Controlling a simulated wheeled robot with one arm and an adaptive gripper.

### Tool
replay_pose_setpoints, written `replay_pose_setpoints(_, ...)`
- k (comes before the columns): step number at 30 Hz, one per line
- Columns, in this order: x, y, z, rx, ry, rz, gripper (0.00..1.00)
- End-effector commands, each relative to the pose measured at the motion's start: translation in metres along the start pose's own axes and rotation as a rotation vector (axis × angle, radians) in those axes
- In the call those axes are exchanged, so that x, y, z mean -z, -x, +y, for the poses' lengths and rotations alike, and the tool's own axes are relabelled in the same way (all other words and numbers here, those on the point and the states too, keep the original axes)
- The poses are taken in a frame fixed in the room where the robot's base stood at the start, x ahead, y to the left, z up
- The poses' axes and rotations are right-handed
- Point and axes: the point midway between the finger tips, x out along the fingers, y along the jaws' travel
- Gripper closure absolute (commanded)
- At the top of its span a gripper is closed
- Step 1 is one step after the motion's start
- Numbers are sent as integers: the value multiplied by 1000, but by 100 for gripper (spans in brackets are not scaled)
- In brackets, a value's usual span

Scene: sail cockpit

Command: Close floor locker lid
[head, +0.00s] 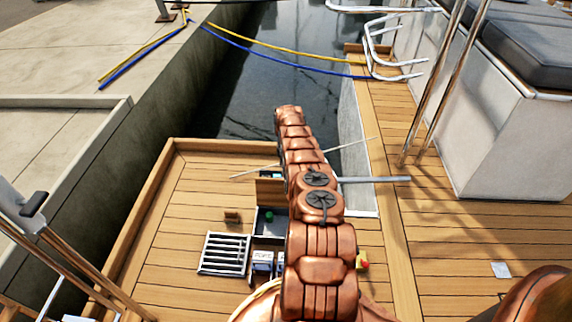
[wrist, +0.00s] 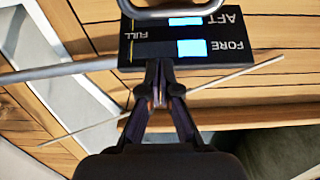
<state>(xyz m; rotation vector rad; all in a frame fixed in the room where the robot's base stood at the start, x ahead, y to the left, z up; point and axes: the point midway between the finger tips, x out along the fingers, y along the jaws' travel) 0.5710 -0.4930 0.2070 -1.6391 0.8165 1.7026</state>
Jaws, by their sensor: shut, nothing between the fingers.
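In the head view a dark square floor opening (head: 268,226), which looks like the floor locker, stands open in the teak deck with a small green thing inside. A wooden panel (head: 268,191) rises at its far edge and appears to be the raised lid; my arm hides its right side. My gripper is hidden behind my arm in the head view. In the wrist view my gripper (wrist: 158,75) is shut and empty, its fingertips over the lower edge of a black panel (wrist: 150,48) marked AFT, FORE and FULL. I cannot tell whether they touch.
A slatted grate (head: 223,254) and a small wooden block (head: 232,216) are left of the opening. A grey bar (head: 375,180) and a thin pale rod (head: 250,173) lie close around my arm. Water (head: 270,85) is beyond the deck's edge.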

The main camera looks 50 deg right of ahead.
Motion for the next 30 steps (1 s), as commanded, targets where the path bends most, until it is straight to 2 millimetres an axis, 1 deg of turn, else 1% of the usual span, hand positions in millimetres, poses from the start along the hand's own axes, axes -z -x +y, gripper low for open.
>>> replay_pose_setpoints(1,-1,-6,0,0,0,-2,100)
replay_pose_setpoints(3,-1,-11,0,0,0,-3,100)
replay_pose_setpoints(7,-1,-17,0,1,-1,-1,100)
replay_pose_setpoints(16,-3,-11,-2,5,1,2,100)
replay_pose_setpoints(30,-17,-7,0,2,-1,0,100)
